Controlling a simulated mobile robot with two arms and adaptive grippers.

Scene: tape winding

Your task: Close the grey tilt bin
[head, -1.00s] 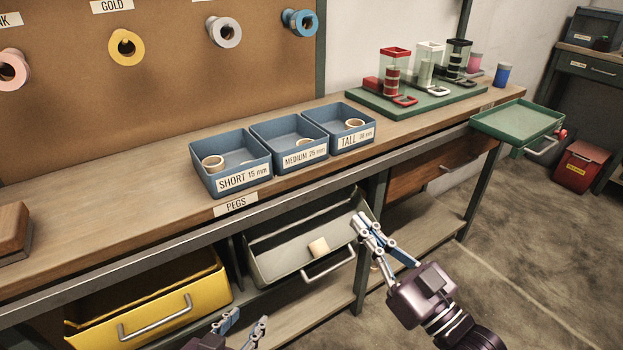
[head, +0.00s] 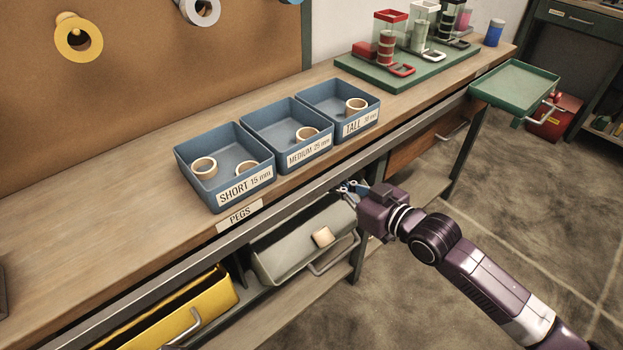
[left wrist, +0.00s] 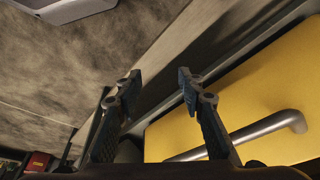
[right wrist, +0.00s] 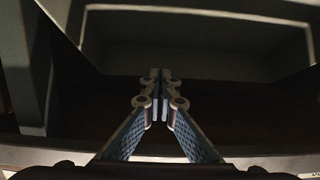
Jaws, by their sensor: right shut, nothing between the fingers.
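The grey tilt bin (head: 283,250) hangs under the bench with its front tilted out and a bar handle (head: 335,257) on it. A tan round piece (head: 322,236) shows near the handle. My right gripper (head: 350,187) is at the bin's upper right corner, just below the bench edge; I cannot tell if it touches. In the right wrist view its fingers (right wrist: 160,82) are together and empty, facing a dark space with pale bin walls (right wrist: 200,55) above. My left gripper (left wrist: 160,84) is open and empty, beside the yellow bin (left wrist: 245,105); it is outside the head view.
The yellow bin (head: 205,300) left of the grey one is tilted open. On the bench stand blue peg trays (head: 225,150) and a green board (head: 410,75) with dispensers. A green tray (head: 515,90) sticks out at the right end.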

